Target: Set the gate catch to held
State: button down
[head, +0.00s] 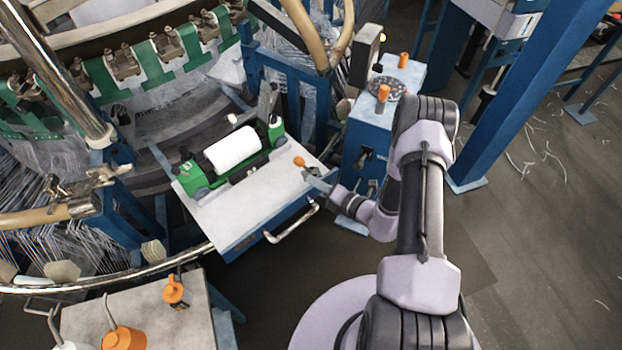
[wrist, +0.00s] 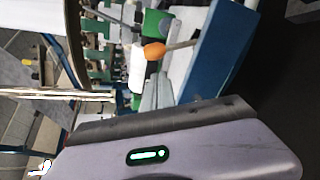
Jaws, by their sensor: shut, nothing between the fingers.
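The gate catch appears to be the small lever with an orange knob (head: 299,161) at the right end of the white-topped gate (head: 247,219). In the wrist view the orange knob (wrist: 153,51) sits on a thin rod above the gate's blue edge (wrist: 222,45). My gripper (head: 309,174) is shut and empty, just right of and below the knob in the head view. In the wrist view my gripper's grey fingers (wrist: 160,92) point toward the knob. I cannot tell whether they touch it.
A green shuttle (head: 196,180) with a white roll (head: 232,150) lies on the gate. A metal handle (head: 291,224) is on its front. A blue cabinet (head: 371,133) with orange knobs stands to the right. A side table (head: 195,318) is at lower left.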

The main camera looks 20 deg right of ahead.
aim_at(304, 165)
jog(key=b+x, duration=0.1)
jog(key=x, duration=0.6)
jog(key=shift+w+a+f+b, duration=0.2)
jog(key=shift+w+b, duration=0.1)
jog(key=shift+b, duration=0.1)
jog(key=shift+r, duration=0.1)
jog(key=shift+d, duration=0.15)
